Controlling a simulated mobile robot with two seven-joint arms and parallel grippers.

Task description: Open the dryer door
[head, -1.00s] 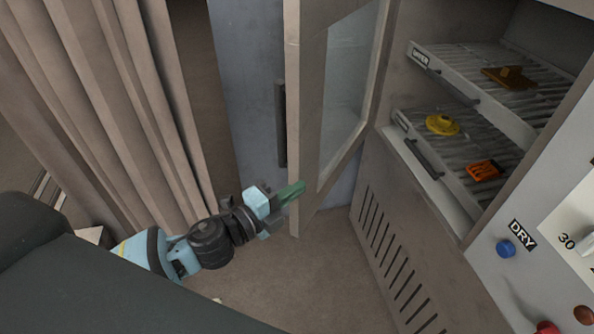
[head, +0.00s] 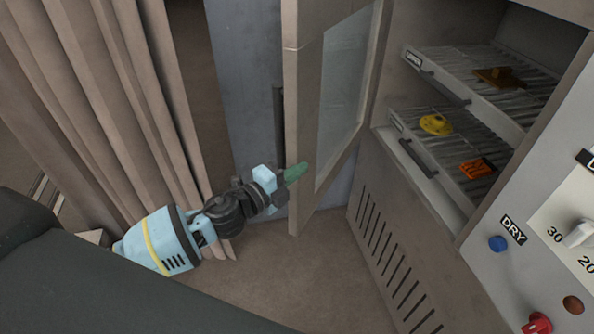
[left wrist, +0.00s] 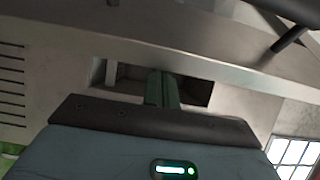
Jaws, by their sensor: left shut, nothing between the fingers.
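The dryer door (head: 304,130), a brown frame with a glass pane, stands swung wide open to the left of the dryer opening. Its dark handle (head: 279,125) is on the door's outer side. My left gripper (head: 297,172) is shut and empty, with its green fingers in front of the lower part of the door frame; I cannot tell whether they touch it. In the left wrist view the green fingers (left wrist: 162,88) are together below a pale frame bar. My right gripper is not in view.
Inside the dryer are an upper rack (head: 470,80) with a brown piece and a lower rack (head: 425,165) with yellow and orange pieces. A control panel (head: 560,215) is at right. A curtain (head: 110,110) hangs at left. Floor below the door is clear.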

